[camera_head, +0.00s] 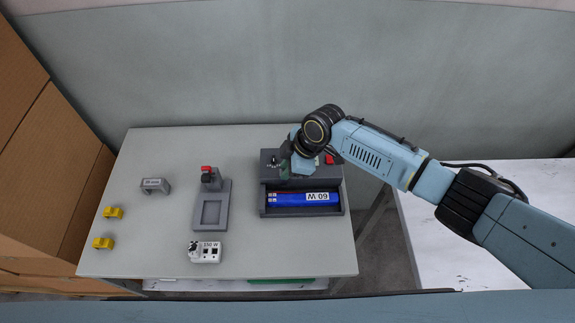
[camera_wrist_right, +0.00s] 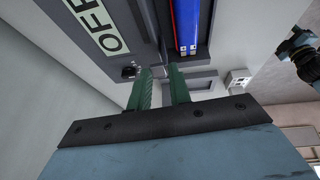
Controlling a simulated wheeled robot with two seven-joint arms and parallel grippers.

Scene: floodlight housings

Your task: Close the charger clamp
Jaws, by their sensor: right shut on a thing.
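The dark grey charger (camera_head: 268,199) stands at the right of the table, with a blue battery (camera_head: 300,199) lying in its tray. The battery's 60 W label reads upside down. A red part (camera_head: 329,159) shows on the charger's back block beside my right wrist. My right gripper (camera_head: 284,168) points down at the charger's back block. My left gripper is out of view.
A grey fixture with a red-topped clamp (camera_head: 207,175) stands mid-table. A white 350 W block (camera_head: 205,251), a grey labelled block (camera_head: 155,185) and yellow pieces (camera_head: 113,212) lie around it. Cardboard boxes (camera_head: 55,150) line the left. A black knob (camera_wrist_right: 129,71) sits near the fingers.

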